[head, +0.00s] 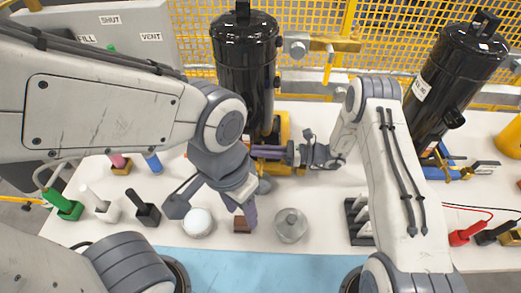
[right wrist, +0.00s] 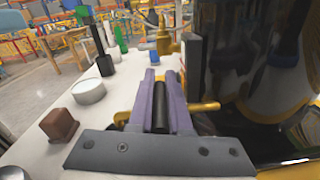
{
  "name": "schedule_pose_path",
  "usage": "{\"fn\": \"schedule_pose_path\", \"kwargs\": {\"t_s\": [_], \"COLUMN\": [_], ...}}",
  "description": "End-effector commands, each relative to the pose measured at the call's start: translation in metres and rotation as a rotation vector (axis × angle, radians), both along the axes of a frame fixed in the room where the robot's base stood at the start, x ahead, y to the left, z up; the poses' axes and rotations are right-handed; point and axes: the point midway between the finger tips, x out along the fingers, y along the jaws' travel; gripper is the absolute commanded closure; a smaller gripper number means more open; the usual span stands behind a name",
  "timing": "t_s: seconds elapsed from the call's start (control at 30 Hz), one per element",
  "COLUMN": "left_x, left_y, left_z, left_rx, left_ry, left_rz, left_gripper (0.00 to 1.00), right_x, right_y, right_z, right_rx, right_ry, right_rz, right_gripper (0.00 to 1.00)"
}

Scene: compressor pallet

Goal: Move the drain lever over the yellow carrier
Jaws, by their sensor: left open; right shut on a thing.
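A tall black tank (head: 247,70) stands at the back centre in a yellow carrier (head: 284,128). My right gripper (head: 266,152) is beside the tank's base and partly hides the carrier. In the right wrist view its purple fingers (right wrist: 160,105) are shut on a dark bar, which looks like the drain lever (right wrist: 161,112). Brass pieces show on both sides of the fingers. I cannot tell whether the lever touches the carrier. My left gripper (head: 212,207) is open and empty above the front of the white table, over a white round tin and a brown block.
The white round tin (head: 198,223), brown block (head: 242,225) and a lidded metal pot (head: 291,225) stand at the front. A second black tank (head: 455,80) stands at right, with red and black clamps (head: 466,234) in front. A yellow mesh fence is behind.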

Motion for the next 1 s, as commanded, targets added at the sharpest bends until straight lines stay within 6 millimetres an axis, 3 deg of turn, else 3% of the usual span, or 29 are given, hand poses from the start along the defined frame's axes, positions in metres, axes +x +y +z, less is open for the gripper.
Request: {"fn": "schedule_pose_path", "kwargs": {"t_s": [0.4,1.0], "left_x": [0.000,0.000], "left_y": [0.000,0.000], "left_z": [0.019,0.027], "left_rx": [0.000,0.000], "left_ry": [0.000,0.000], "left_rz": [0.000,0.000], "left_gripper": [0.50,0.50], "right_x": [-0.001,0.001], "right_y": [0.000,0.000], "right_z": [0.002,0.000], "right_rx": [-0.001,0.000], "right_ry": [0.006,0.000], "right_rz": [-0.285,-0.627], "right_gripper": [1.00,1.00]}}
